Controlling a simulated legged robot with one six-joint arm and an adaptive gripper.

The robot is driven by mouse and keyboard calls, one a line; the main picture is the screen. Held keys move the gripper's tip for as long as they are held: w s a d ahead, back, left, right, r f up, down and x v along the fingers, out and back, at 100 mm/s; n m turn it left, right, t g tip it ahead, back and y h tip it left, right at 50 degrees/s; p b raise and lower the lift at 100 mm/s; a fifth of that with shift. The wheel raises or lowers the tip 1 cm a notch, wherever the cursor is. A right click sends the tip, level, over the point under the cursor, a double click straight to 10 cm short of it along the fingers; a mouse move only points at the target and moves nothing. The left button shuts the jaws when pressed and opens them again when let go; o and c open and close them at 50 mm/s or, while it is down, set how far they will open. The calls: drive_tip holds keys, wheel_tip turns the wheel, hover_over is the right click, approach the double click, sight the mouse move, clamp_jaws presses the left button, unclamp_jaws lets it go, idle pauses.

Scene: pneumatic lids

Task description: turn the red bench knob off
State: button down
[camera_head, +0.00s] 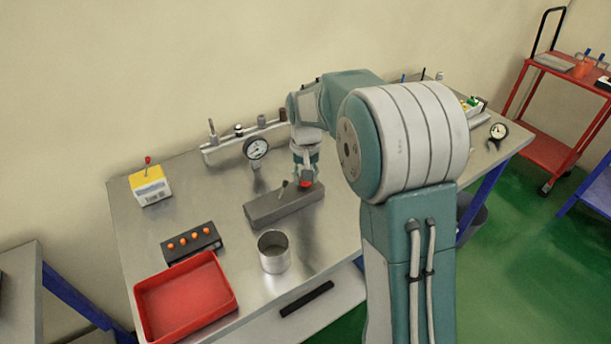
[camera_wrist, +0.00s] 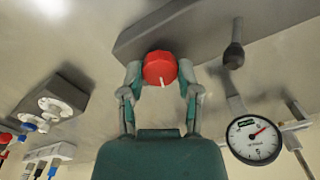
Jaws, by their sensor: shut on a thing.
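The red knob (camera_head: 306,181) sits on a dark grey block (camera_head: 272,210) on the metal bench. In the wrist view the red knob (camera_wrist: 160,68) lies between my two fingers, with a white mark on its lower part. My gripper (camera_head: 304,172) reaches down over the block's right end and is shut on the knob. In the wrist view my gripper (camera_wrist: 160,82) has a finger on each side of the knob. The head view shows the knob only partly, under the fingers.
A dark lever (camera_wrist: 233,55) stands near the knob on the block. A pressure gauge (camera_head: 256,148) stands behind it. A metal cup (camera_head: 273,252), a red tray (camera_head: 228,287), a box with orange buttons (camera_head: 176,254) and a yellow-white box (camera_head: 150,190) are on the bench.

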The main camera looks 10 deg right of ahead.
drive_tip(key=m, duration=0.5)
drive_tip(key=shift+f, duration=0.1)
drive_tip(key=shift+m, duration=0.3)
idle(0.4)
drive_tip(key=shift+c, duration=1.5)
unclamp_jaws()
drive_tip(key=shift+w+a, duration=0.1)
wheel_tip(320, 180, up, 12)
